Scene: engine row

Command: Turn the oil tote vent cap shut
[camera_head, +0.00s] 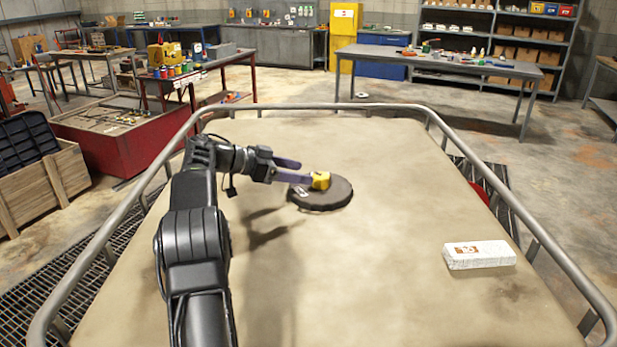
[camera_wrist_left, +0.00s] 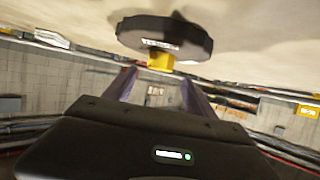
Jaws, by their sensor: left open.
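The yellow vent cap (camera_head: 320,181) sits on top of a dark round lid (camera_head: 326,198) on the tan tote top (camera_head: 400,150). In the left wrist view the picture is turned over, with the yellow cap (camera_wrist_left: 160,63) below the dark lid (camera_wrist_left: 165,36). My left gripper (camera_head: 302,172) is open, reaching in from the left with its purple fingers pointing at the cap. The wrist view shows one finger to each side, with the cap just beyond or between the tips; contact cannot be told. My right gripper is not in view.
A white box (camera_head: 478,255) lies on the right of the tan top. A grey metal rail (camera_head: 330,106) runs around the top's edge. The surface between the lid and the white box is clear. Benches and shelves stand well beyond the rail.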

